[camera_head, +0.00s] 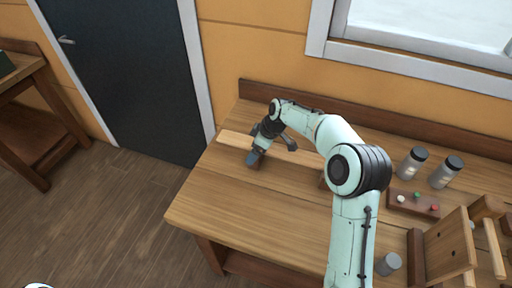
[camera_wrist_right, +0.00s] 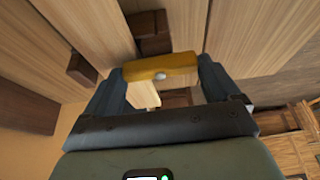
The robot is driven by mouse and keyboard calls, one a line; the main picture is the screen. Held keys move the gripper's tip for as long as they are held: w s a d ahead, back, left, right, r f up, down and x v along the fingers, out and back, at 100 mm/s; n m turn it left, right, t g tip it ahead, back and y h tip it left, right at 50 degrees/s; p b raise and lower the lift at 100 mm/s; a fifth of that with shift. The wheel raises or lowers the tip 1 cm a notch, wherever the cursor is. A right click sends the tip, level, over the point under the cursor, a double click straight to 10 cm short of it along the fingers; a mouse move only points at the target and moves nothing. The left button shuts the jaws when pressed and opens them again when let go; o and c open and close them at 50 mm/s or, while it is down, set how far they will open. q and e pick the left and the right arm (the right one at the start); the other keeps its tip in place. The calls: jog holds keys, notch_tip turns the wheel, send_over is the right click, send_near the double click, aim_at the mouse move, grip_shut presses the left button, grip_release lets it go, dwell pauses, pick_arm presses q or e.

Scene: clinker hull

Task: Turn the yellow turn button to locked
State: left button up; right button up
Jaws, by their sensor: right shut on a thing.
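The yellow turn button (camera_wrist_right: 160,67) is a short bar with a small pale pivot at its middle, in the right wrist view. It lies crosswise in that picture, between the two fingers of my right gripper (camera_wrist_right: 162,75), which is shut on it. In the head view my right gripper (camera_head: 254,158) is low at the left end of the workbench, over a pale plank (camera_head: 236,140). The button cannot be made out there. My left gripper is not in view.
The workbench (camera_head: 215,205) also holds two grey jars (camera_head: 411,164), a small panel with coloured knobs (camera_head: 413,203), a grey cylinder (camera_head: 389,263) and a wooden stand (camera_head: 449,248) at the right. Dark wooden blocks (camera_wrist_right: 150,32) sit near the button. The bench's front left is clear.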

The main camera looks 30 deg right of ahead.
dwell(0.4)
jog(key=o, duration=0.8)
jog(key=v, duration=1.3)
jog(key=shift+r, duration=0.25)
